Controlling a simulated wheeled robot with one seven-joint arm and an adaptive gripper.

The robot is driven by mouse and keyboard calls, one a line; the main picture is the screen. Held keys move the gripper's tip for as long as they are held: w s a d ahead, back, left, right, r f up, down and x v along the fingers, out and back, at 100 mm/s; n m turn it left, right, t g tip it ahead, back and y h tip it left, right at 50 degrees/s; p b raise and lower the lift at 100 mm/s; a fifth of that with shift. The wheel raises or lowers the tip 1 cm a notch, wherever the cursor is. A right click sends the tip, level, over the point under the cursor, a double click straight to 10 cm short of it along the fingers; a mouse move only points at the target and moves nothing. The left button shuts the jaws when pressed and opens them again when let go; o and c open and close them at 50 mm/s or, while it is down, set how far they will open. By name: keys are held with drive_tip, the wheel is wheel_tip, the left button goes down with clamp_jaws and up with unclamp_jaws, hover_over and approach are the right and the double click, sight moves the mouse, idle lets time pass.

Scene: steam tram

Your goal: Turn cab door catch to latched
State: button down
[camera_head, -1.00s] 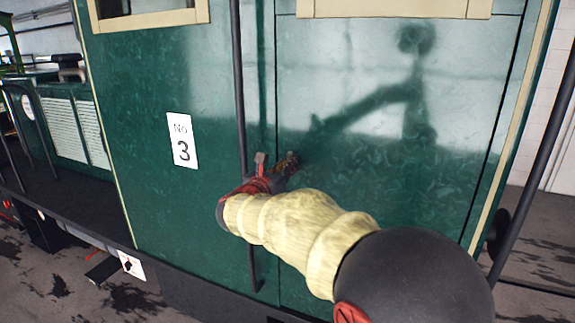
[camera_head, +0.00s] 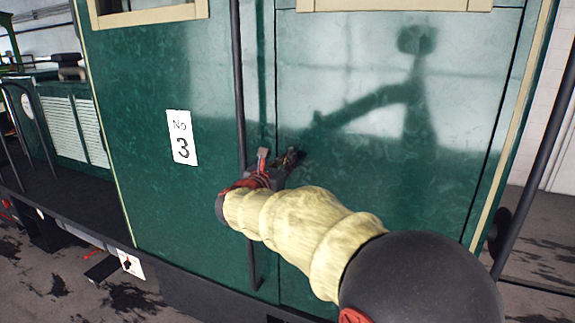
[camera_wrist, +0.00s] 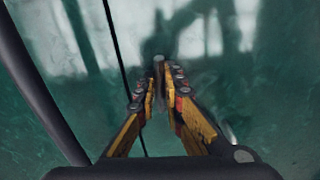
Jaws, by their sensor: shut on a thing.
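The green cab door (camera_head: 390,165) fills the middle of the head view, with its dark seam on the left. My gripper (camera_head: 297,156) is at the door near this seam, at the end of my pale-sleeved arm. In the wrist view, the yellow and black fingers of my gripper (camera_wrist: 160,82) come together at the tips. They are shut on the small grey door catch (camera_wrist: 158,60), of which only a rounded end shows between the tips. The rest of the catch is hidden by the fingers, so I cannot tell its exact angle.
A dark vertical handrail (camera_head: 240,90) runs just left of my gripper, close to my wrist; it also crosses the left of the wrist view (camera_wrist: 38,85). A white number 3 plate (camera_head: 182,138) is on the green panel. Another dark rail (camera_head: 540,150) stands at the right.

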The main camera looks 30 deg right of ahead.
drive_tip(key=m+b, duration=0.5)
drive_tip(key=b, duration=0.3)
drive_tip(key=m+b, duration=0.6)
drive_tip(key=b, duration=0.2)
drive_tip(key=f+m+b, duration=0.1)
drive_tip(key=m+b, duration=0.4)
drive_tip(key=b, duration=0.3)
drive_tip(key=shift+s+d+m, duration=0.2)
drive_tip(key=shift+m, duration=0.2)
drive_tip(key=shift+r+b, duration=0.1)
drive_tip(key=shift+b, duration=0.25)
drive_tip(key=c, duration=2)
unclamp_jaws()
drive_tip(key=shift+o, duration=0.5)
drive_tip(key=v, duration=1.2)
